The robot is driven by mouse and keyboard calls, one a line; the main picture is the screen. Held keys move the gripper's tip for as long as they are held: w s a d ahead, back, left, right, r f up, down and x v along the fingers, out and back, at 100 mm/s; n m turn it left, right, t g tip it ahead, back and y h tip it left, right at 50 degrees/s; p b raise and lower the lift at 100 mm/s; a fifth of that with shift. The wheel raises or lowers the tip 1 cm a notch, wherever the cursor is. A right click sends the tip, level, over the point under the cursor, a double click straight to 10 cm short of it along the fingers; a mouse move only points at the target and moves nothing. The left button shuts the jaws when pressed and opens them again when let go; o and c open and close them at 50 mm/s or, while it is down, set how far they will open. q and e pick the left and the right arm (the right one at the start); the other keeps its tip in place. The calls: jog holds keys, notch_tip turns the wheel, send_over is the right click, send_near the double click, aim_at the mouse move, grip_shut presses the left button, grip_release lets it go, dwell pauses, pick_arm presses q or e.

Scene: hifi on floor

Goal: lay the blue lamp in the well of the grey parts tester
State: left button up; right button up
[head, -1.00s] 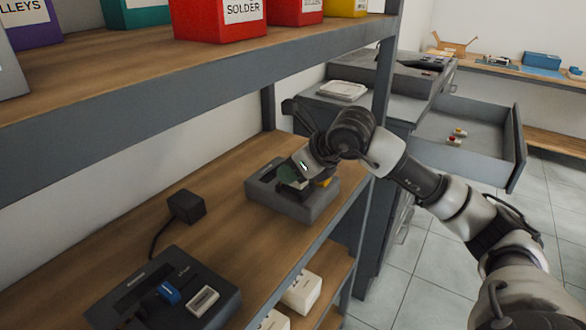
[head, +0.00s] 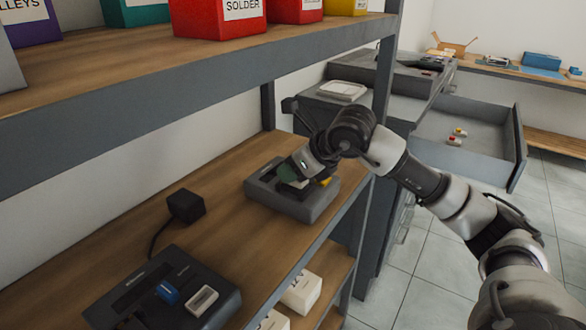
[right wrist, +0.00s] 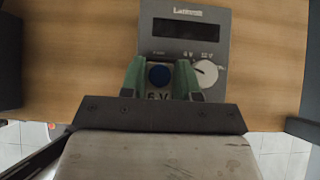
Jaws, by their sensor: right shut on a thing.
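The grey parts tester (head: 318,207) lies on the wooden shelf, and my right gripper (head: 294,180) is over it. In the right wrist view the tester (right wrist: 184,14) shows a dark display and a white knob marked 6 V and 12 V. The blue lamp (right wrist: 159,75) is a round blue shape between the green fingertips of my right gripper (right wrist: 160,80). The gripper is shut on it, low over the tester's face. The fingers hide the lamp's lower part, and I cannot tell whether it touches the well. My left gripper is out of view.
A dark device (head: 222,318) with a blue part and a pale rectangular frame is at the shelf's front left. A black power adapter (head: 187,206) stands behind it. The upper shelf's edge (head: 200,97) runs above. An open drawer (head: 475,160) is right of the shelf.

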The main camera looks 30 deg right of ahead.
jog(key=shift+f+b, duration=0.45)
jog(key=shift+b, duration=0.15)
dwell(1.1)
jog(key=o, duration=1)
jog(key=shift+r, duration=0.1)
jog(key=shift+r+p, duration=2.55)
jog(key=shift+r, duration=0.95)
jog(key=shift+f, duration=0.1)
